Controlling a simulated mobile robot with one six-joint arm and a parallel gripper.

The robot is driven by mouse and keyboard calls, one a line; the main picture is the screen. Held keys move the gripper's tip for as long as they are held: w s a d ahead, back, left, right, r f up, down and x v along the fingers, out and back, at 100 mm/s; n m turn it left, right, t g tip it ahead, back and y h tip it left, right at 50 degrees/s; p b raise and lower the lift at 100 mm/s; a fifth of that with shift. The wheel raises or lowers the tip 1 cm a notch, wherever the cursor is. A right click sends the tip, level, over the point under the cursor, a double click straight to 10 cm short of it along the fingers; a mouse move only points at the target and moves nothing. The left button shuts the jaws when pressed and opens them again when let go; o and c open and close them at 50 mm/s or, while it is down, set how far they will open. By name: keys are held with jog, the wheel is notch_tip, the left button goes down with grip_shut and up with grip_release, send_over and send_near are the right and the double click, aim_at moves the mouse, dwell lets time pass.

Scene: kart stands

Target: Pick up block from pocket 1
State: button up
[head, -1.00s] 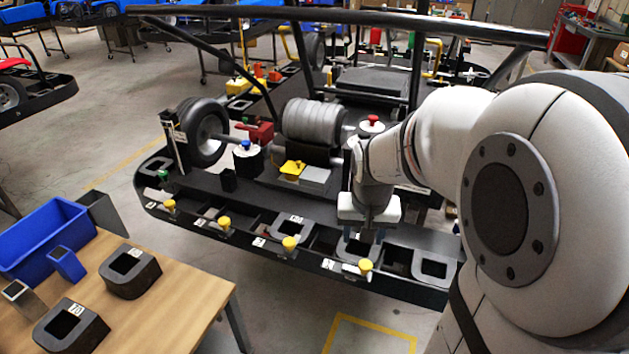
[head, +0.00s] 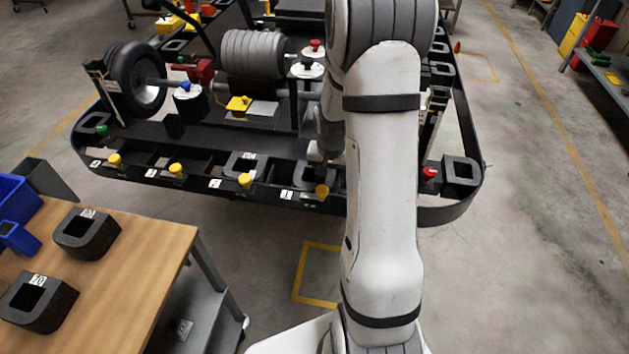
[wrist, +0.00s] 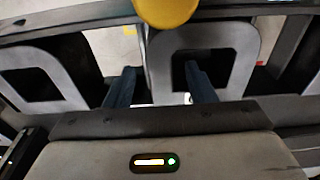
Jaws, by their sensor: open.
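A dark grey U-shaped block (wrist: 239,68) with a square hole sits in the kart's front rail under my gripper (wrist: 158,88). In the wrist view, my jaws are open. The left finger is in the gap beside the block and the right finger shows at its square hole; contact cannot be told. My arm hides most of the gripper there.
A yellow knob (wrist: 166,10) is close ahead of my fingers. Another block (wrist: 66,85) is to the left. More yellow knobs (head: 176,170) line the kart rail (head: 150,180). A wooden table (head: 120,290) with blocks and blue bins stands at the left. Floor at the right is clear.

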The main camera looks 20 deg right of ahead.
notch_tip(320, 180, down, 2)
jog(key=shift+w, duration=0.1)
grip_shut()
dwell(0.5)
dwell(1.0)
